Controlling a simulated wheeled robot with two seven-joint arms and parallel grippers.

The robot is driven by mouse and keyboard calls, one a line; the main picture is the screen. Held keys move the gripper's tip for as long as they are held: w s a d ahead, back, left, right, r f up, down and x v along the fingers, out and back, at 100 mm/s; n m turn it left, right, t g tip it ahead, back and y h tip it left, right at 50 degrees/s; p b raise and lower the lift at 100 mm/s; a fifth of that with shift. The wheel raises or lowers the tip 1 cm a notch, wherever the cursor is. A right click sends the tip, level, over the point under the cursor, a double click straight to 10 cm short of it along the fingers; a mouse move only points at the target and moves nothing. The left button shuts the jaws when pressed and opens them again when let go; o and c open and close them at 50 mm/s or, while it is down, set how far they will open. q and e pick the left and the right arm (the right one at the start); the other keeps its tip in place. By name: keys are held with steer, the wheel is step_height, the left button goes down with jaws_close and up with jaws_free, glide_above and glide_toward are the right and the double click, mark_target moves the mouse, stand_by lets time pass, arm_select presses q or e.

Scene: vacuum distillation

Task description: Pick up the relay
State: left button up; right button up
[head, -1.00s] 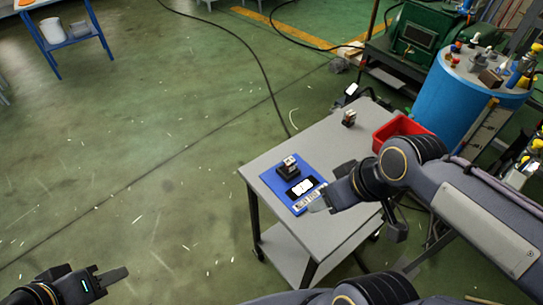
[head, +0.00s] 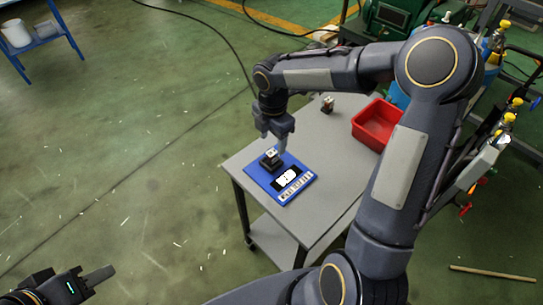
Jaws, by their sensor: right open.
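A small relay-like block (head: 271,153) with a pale top sits on a black base (head: 271,164) on the blue mat (head: 299,189). A second, similar small block (head: 327,104) stands at the back of the grey table; I cannot tell from looks which one is the relay. My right gripper (head: 273,143) points down over the block on the blue mat, open, with its fingertips close above or around it. Contact cannot be made out. My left gripper (head: 101,277) is at the lower left, far from the table; its jaw gap does not show.
On the grey table (head: 325,185), a black device with a white face (head: 286,179) and a labelled strip (head: 296,187) lie on the mat's front part. A red bin (head: 377,124) stands at the right, near my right arm. The table's front is clear.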

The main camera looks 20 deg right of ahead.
mark_target(271, 152)
steer(key=shift+w+a+f+n, duration=0.1)
steer(key=shift+w+f+n, duration=0.15)
steer(key=shift+f, duration=0.15)
steer(key=shift+w+f+n, duration=0.1)
steer(key=shift+f+n, duration=0.15)
steer(key=shift+f, duration=0.1)
steer(key=f, duration=0.7)
steer(key=shift+w+d+f, duration=0.1)
steer(key=shift+w+d, duration=0.15)
steer(key=shift+w, duration=0.05)
steer(key=shift+c, duration=0.2)
steer(key=c, duration=1.1)
